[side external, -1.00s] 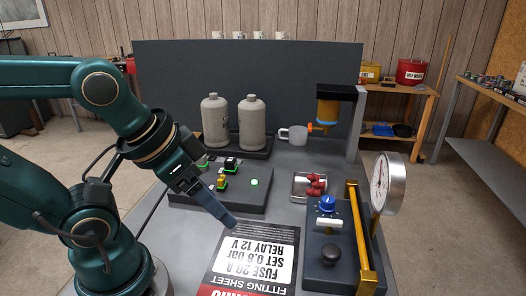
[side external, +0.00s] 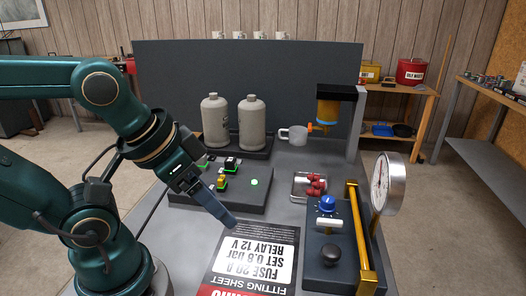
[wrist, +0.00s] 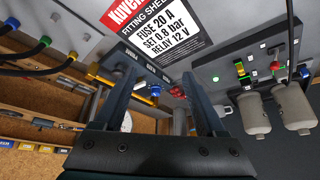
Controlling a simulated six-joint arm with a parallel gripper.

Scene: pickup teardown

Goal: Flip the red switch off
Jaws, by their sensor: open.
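My gripper (side external: 228,218) points down and to the right, above the table between the switch panel and the printed sheet. In the wrist view my gripper (wrist: 160,72) has its two fingers apart with nothing between them. The dark switch panel (side external: 245,204) carries black, green and yellow blocks and a lit green round light (side external: 254,183). It also shows at the right of the wrist view (wrist: 218,68). Small red parts (side external: 315,181) lie in a metal tray.
A box (side external: 310,262) with a blue knob (side external: 327,204) and a black knob (side external: 331,253) stands at right, beside a brass rail (side external: 361,235) and round gauge (side external: 390,183). Two grey bottles (side external: 253,125) stand behind the panel. The fitting sheet (side external: 255,262) lies flat in front.

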